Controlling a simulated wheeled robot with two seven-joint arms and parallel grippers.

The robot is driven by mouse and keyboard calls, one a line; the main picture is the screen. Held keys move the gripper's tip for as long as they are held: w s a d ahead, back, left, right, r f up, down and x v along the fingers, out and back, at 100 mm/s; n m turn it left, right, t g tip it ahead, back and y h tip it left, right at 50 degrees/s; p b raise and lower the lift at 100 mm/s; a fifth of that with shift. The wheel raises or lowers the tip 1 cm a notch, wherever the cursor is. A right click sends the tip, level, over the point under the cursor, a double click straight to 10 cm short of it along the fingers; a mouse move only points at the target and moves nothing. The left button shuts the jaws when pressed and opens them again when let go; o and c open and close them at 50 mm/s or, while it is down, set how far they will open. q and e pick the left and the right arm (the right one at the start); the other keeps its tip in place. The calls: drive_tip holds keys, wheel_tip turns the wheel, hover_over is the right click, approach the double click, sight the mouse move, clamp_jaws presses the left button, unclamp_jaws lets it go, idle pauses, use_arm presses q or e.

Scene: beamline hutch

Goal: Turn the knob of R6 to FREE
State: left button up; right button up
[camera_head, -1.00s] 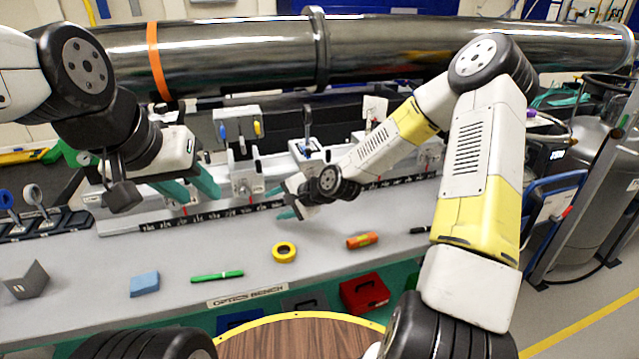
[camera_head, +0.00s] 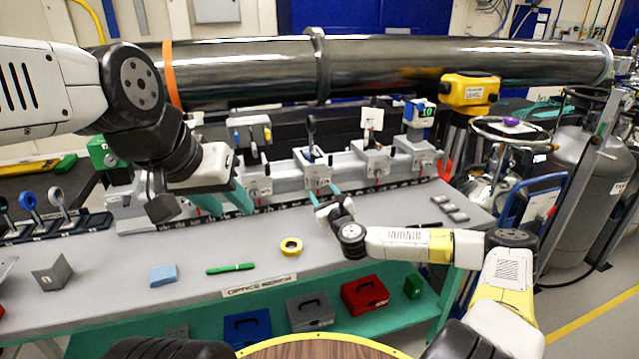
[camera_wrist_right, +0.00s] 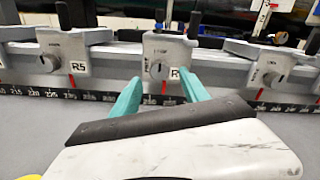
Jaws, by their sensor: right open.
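In the head view my right gripper (camera_head: 324,193) is at the front of this carrier (camera_head: 317,176). My left gripper (camera_head: 225,202) is open and empty in front of the rail, further left.
The carrier labelled R5 (camera_wrist_right: 62,58) stands left of it, and another carrier (camera_wrist_right: 270,68) stands to the right. A large pipe (camera_head: 420,68) runs behind.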

sight(317, 185)
drive_tip(key=x, duration=0.5)
drive_tip(key=shift+w+a, duration=0.1)
drive_tip(key=shift+a, duration=0.05)
clamp_jaws()
